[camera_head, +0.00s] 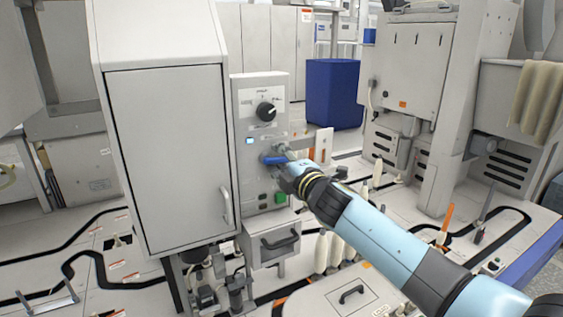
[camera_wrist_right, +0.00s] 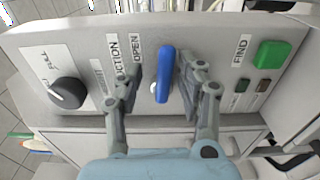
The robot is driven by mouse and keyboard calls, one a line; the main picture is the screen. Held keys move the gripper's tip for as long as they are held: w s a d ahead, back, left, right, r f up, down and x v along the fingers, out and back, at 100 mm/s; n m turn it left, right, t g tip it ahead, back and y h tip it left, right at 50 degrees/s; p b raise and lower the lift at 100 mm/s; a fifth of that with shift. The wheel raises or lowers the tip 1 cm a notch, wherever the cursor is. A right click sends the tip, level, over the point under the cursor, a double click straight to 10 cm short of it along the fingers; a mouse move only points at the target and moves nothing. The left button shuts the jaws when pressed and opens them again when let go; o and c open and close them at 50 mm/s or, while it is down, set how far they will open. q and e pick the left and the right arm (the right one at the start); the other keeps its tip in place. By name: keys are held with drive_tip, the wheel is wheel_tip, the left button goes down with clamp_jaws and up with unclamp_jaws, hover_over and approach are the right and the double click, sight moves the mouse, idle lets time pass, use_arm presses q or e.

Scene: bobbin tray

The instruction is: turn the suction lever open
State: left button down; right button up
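The blue suction lever (camera_head: 273,159) sits on the grey control panel (camera_head: 243,108) and lies about level in the head view. In the right wrist view the lever (camera_wrist_right: 164,75) stands between the two fingers, beside labels reading OPEN and what looks like SUCTION. My right gripper (camera_wrist_right: 160,72) is open, with a finger on each side of the lever and a visible gap to each. In the head view my right gripper (camera_head: 282,165) is at the panel front and partly hides the lever's mount. My left gripper is not in view.
A black knob (camera_head: 266,111) is above the lever. A green button (camera_wrist_right: 272,54) is below it, by two small dark buttons. A grey cabinet (camera_head: 165,150) with a handle stands close on the left. A drawer (camera_head: 272,242) is below the panel. Bobbins (camera_head: 321,252) stand nearby.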

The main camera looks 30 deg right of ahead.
drive_tip(key=s, duration=1.2)
drive_tip(key=shift+a, duration=0.4)
